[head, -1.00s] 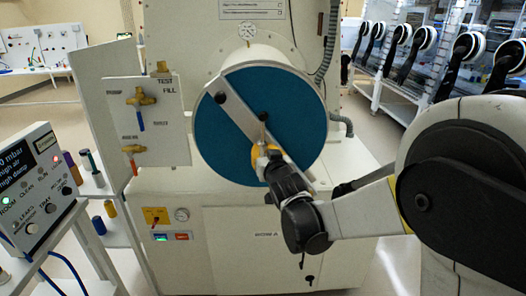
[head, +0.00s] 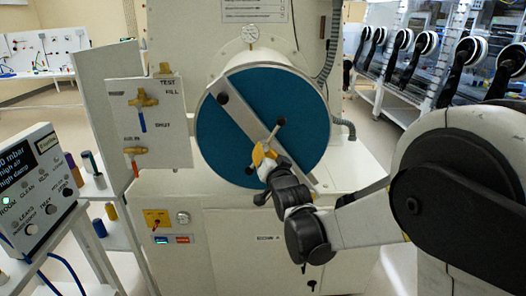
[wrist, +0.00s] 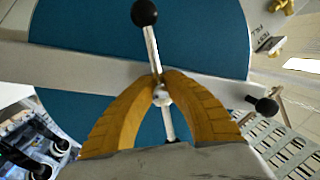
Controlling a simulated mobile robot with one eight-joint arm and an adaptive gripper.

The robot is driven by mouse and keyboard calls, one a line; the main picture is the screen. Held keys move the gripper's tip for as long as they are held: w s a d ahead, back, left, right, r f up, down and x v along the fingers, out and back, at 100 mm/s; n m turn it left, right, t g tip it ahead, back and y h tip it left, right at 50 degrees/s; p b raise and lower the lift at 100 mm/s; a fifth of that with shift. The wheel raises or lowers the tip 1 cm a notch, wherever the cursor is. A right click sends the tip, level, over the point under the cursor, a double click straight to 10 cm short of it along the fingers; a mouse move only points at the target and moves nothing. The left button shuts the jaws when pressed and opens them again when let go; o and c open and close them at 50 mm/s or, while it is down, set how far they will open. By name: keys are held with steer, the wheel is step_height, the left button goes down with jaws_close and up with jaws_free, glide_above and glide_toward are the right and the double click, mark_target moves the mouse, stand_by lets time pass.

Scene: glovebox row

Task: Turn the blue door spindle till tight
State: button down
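The blue round door (head: 225,140) is closed on its white cylinder, with a pale bar (head: 236,108) slanting across it. The spindle's metal cross-handle sits near the middle of the bar, with a black ball (head: 281,121) at its upper right end and another at its lower left. My gripper (head: 263,155) is at the handle, with its yellow fingers around it. In the wrist view the handle rod (wrist: 152,47) runs between the fingertips, which are closed in on it by the pale hub. Part of the handle is hidden behind the fingers.
A valve panel (head: 165,110) stands left of the door. A control box (head: 40,180) with a screen is at far left, by a shelf of coloured cylinders. A row of glove ports (head: 458,55) is at right. Open floor lies between.

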steer(key=c, duration=1.5)
jaws_free()
steer(key=s, duration=0.4)
steer(key=s+d, duration=0.1)
steer(key=s, duration=0.3)
steer(key=s+d, duration=0.1)
steer(key=s, duration=0.3)
steer(key=shift+d, duration=0.15)
steer(key=s+d+f+n+g+h, duration=0.1)
steer(key=s+d+f+g, duration=0.2)
steer(key=s, duration=0.5)
steer(key=s+d+f+n+g+h, duration=0.1)
steer(key=s+d+f+g, duration=0.2)
steer(key=s, duration=0.6)
steer(key=s+d+f+n+g+h, duration=0.1)
steer(key=s+d+f+g, duration=0.2)
steer(key=s, duration=0.5)
steer(key=shift+s+d+n+g, duration=0.15)
steer(key=shift+d+n+g, duration=0.25)
steer(key=shift+d+g, duration=0.65)
